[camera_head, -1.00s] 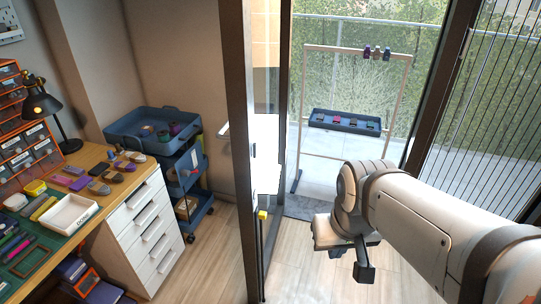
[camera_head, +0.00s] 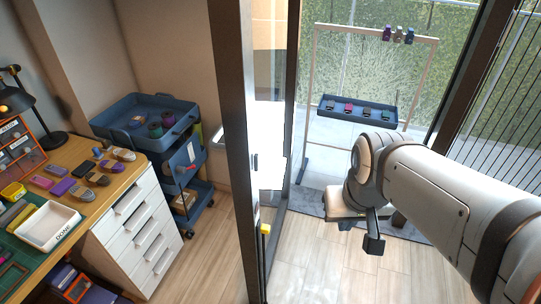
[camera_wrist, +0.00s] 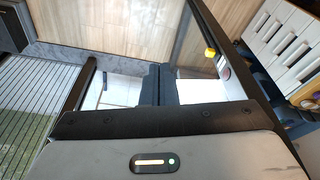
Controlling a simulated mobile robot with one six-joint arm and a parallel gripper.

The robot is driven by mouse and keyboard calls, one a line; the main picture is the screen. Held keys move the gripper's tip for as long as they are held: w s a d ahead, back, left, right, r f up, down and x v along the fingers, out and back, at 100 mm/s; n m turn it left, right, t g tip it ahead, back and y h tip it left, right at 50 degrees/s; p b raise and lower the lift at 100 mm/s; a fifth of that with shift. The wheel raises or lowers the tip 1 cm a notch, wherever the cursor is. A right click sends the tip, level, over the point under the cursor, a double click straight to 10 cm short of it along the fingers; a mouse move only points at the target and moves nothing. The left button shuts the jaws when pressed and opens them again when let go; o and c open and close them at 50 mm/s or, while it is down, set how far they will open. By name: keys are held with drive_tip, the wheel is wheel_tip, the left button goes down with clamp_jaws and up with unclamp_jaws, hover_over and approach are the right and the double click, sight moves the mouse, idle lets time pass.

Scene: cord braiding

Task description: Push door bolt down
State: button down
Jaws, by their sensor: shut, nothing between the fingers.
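The door bolt shows as a small yellow knob (camera_head: 265,229) low on the dark door frame post, left of centre in the head view. A dark rod runs down below it. In the wrist view the yellow knob (camera_wrist: 210,53) sits on the dark frame, up and right of my fingers. My gripper (camera_head: 374,244) hangs to the right of the bolt in the head view, clearly apart from it. In the wrist view its two dark fingers (camera_wrist: 158,86) are together with nothing between them.
A glass door panel and dark post (camera_head: 232,150) stand between the workshop side and the balcony side. A desk with white drawers (camera_head: 135,230) and a blue trolley (camera_head: 150,125) stand left. A wooden rack (camera_head: 314,100) stands behind my arm. Open wooden floor lies around the post.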

drive_tip(key=w+d+f+n+t+h, duration=0.1)
drive_tip(key=w+d+f+n+t, duration=0.15)
drive_tip(key=w, duration=0.75)
drive_tip(key=w+d+f+n+t, duration=0.2)
drive_tip(key=w+n+t, duration=0.1)
drive_tip(key=w, duration=0.6)
drive_tip(key=w+a+f+n+y+b, duration=0.1)
drive_tip(key=w+a+f+n+y, duration=0.2)
drive_tip(key=a+f+n+y, duration=0.3)
drive_tip(key=s+a+f+n+g+y, duration=0.2)
drive_tip(key=s+a+f+g+y, duration=0.1)
drive_tip(key=s+a+f+g, duration=0.2)
drive_tip(key=shift+s+a+f+y, duration=0.2)
drive_tip(key=shift+a+f+y, duration=0.1)
drive_tip(key=shift+a+f, duration=0.05)
drive_tip(key=shift+a+n, duration=0.1)
drive_tip(key=shift+n, duration=0.15)
